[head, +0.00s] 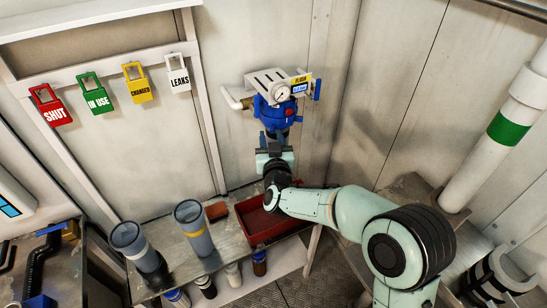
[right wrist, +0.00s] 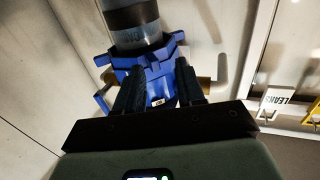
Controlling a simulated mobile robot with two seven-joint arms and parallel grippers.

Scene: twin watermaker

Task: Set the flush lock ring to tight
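The blue housing (head: 274,112) with a pressure gauge hangs on the back wall, with small lettered labels on top. In the right wrist view, which is upside down, a blue ring with lugs (right wrist: 150,72) surrounds a grey lettered canister (right wrist: 135,28). My right gripper (head: 273,136) is just below the housing. Its two dark fingers (right wrist: 160,82) stand apart at the ring, with part of the blue body showing between them. Whether they touch it, I cannot tell. The ring's tightness marking is not readable. My left gripper is out of view.
A bench (head: 226,233) below holds two grey cylinders (head: 193,228) (head: 132,245) and a red tray (head: 247,229). Tags in red (head: 50,106), green (head: 95,97), yellow (head: 138,84) and white (head: 178,73) hang at left. A white pipe (head: 483,160) stands at right.

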